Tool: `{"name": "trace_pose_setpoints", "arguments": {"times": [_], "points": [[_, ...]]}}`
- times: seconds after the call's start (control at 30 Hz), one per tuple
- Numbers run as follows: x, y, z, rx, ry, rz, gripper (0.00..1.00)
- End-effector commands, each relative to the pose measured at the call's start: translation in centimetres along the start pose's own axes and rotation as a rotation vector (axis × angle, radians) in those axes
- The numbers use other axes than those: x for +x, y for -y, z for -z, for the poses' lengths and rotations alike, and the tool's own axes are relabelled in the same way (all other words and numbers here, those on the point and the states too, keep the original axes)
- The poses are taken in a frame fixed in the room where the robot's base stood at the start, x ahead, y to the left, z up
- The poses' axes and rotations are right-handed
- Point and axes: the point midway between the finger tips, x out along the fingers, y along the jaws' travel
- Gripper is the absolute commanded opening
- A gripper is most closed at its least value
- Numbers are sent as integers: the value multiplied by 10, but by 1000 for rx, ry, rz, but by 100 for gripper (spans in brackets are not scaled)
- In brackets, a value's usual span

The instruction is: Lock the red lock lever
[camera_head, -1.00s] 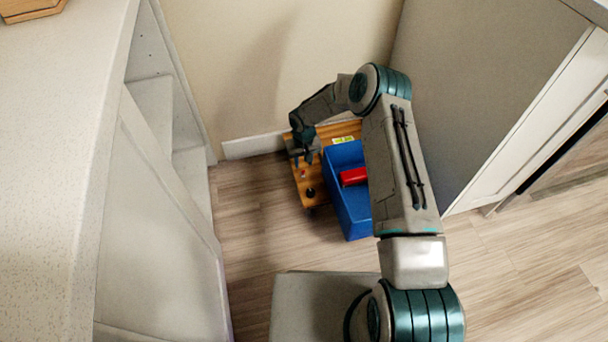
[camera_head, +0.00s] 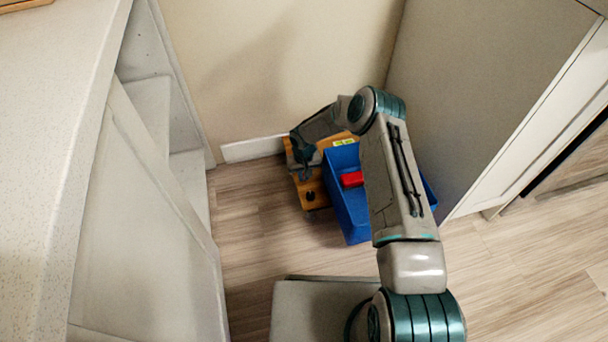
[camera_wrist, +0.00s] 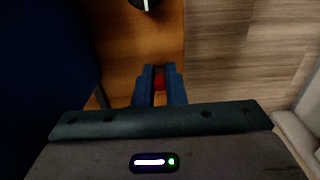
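The red lock lever (camera_wrist: 159,82) shows in the wrist view as a small red patch between the two blue-grey fingers of my gripper (camera_wrist: 159,77). The fingers stand apart on either side of it, and I cannot tell whether they press on it. In the head view my gripper (camera_head: 304,174) points down at the wooden board (camera_head: 318,200), and the lever is hidden behind it. The lever's angle cannot be made out.
A blue bin (camera_head: 348,213) holding a red block (camera_head: 352,179) stands right beside the board. A black knob (camera_head: 310,195) sits on the board near my gripper. A white cabinet (camera_head: 150,200) is at left and a grey one (camera_head: 480,90) at right. Wooden floor (camera_head: 255,220) is clear in front.

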Motion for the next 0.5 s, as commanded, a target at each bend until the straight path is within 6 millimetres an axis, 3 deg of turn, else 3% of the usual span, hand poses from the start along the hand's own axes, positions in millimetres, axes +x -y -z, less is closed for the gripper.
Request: {"name": "trace_pose_setpoints", "arguments": {"times": [0.5], "points": [[3,1,-6,-6,-128,-4,0]]}}
